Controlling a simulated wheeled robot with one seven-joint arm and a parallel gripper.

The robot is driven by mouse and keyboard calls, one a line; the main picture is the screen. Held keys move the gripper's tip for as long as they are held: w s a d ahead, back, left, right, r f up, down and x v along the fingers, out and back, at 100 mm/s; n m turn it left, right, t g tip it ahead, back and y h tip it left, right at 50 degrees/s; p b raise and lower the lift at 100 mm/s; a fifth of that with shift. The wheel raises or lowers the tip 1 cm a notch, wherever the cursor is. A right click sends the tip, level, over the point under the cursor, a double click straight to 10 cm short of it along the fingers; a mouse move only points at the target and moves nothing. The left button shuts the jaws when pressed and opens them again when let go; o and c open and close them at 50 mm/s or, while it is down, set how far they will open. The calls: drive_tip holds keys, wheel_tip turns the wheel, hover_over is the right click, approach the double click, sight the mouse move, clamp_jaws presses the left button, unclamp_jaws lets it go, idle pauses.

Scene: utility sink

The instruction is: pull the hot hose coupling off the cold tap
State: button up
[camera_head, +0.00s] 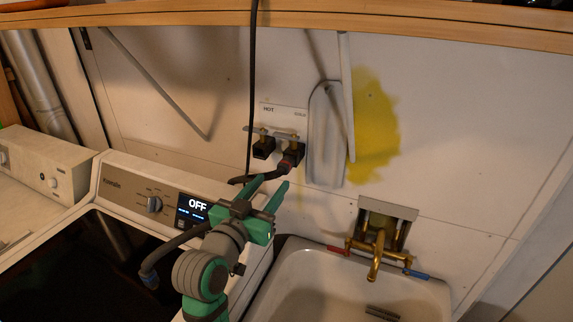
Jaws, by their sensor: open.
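A white wall plate (283,110) reads HOT on its left; its right-hand word is too small to read. Two taps sit below it, the left tap (263,146) and the right tap (294,147). A dark hose coupling with a red mark (289,162) is on the right tap, and its dark hose (262,177) bends down and left. The left tap shows no hose on it. My green gripper (262,184) is open and appears empty, below the coupling in the picture, its fingers pointing up toward it. The depth gap between them is unclear.
A second hose with a blue end (150,279) hangs over the open washer. The washer panel (165,197) reads OFF. A black cord (252,80) hangs left of the taps. A grey ironing board (326,140) stands right of them. A sink (345,285) with a brass faucet (377,250) is lower right.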

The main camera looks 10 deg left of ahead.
sight(282, 170)
drive_tip(key=shift+w+d, duration=0.3)
drive_tip(key=shift+w, duration=1.2)
drive_tip(key=shift+w+d, duration=0.3)
drive_tip(key=shift+w, duration=1.15)
drive_tip(key=shift+w+d, duration=0.3)
drive_tip(key=shift+w, duration=1.2)
drive_tip(key=shift+a, duration=0.1)
drive_tip(key=shift+c, duration=0.4)
clamp_jaws()
drive_tip(key=shift+s, duration=0.2)
drive_tip(key=shift+s+a, duration=0.15)
drive_tip(key=shift+s, duration=0.75)
drive_tip(key=shift+s+a, duration=0.2)
drive_tip(key=shift+s, duration=0.7)
drive_tip(key=shift+s+a, duration=0.15)
drive_tip(key=shift+s, duration=0.75)
